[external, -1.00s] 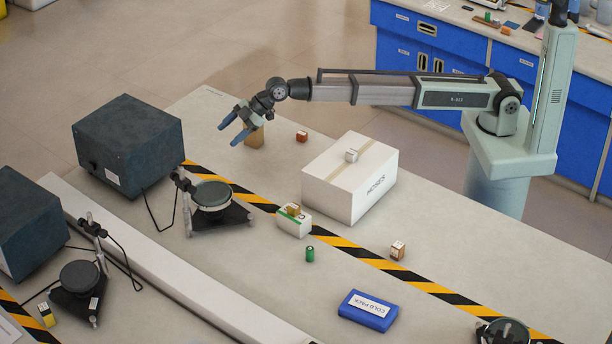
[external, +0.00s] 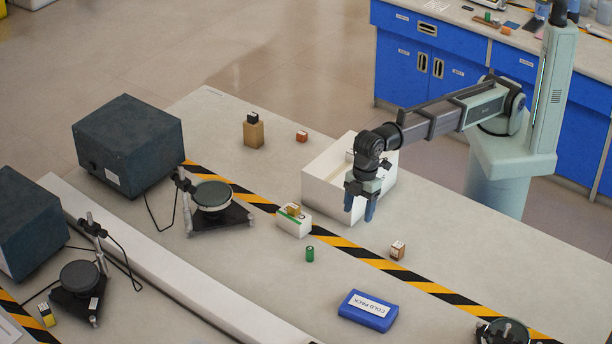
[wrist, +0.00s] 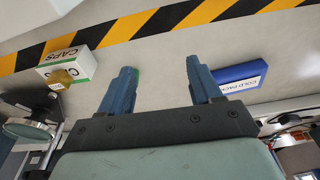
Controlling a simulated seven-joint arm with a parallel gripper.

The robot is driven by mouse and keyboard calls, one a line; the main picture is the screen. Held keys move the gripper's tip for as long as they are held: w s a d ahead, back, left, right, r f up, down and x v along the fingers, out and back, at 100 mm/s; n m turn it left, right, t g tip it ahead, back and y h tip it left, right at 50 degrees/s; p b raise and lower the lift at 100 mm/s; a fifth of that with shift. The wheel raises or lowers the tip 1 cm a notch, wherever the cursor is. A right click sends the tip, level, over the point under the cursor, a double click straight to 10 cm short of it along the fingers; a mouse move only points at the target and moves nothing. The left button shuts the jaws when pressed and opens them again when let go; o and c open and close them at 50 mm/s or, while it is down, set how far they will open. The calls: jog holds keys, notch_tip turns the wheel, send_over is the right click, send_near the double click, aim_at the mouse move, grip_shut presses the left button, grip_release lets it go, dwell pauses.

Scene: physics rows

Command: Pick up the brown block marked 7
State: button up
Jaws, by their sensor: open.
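A brown block (external: 397,251) with a white marked face stands on the table right of the white box; its mark is too small to read. My gripper (external: 360,213) is open and empty, pointing down in front of the white box, left of and above that block. In the wrist view the two blue fingers (wrist: 164,90) are spread apart with bare table between them. The brown block is not visible in the wrist view. A tan-brown block (external: 293,209) lies on the CAPS box (external: 294,226), also seen in the wrist view (wrist: 62,78).
My arm covers part of the white box (external: 322,190). A green cylinder (external: 309,254) and a blue cold pack (external: 368,311) are nearby. A tan block (external: 253,134) with a black cube (external: 252,117) on it and a reddish block (external: 301,136) stand farther back.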

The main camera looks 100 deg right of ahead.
jog(key=g+h, duration=0.1)
send_over(398, 245)
jog(key=w, duration=0.1)
notch_tip(398, 245, down, 8)
jog(key=shift+s+d+r, duration=0.1)
jog(key=shift+r, duration=0.15)
jog(key=shift+s+f, duration=0.25)
jog(key=shift+f, duration=0.8)
jog(key=shift+s+f, duration=0.2)
jog(key=shift+f, duration=1.4)
jog(key=c, duration=1)
jog(key=shift+c, duration=0.2)
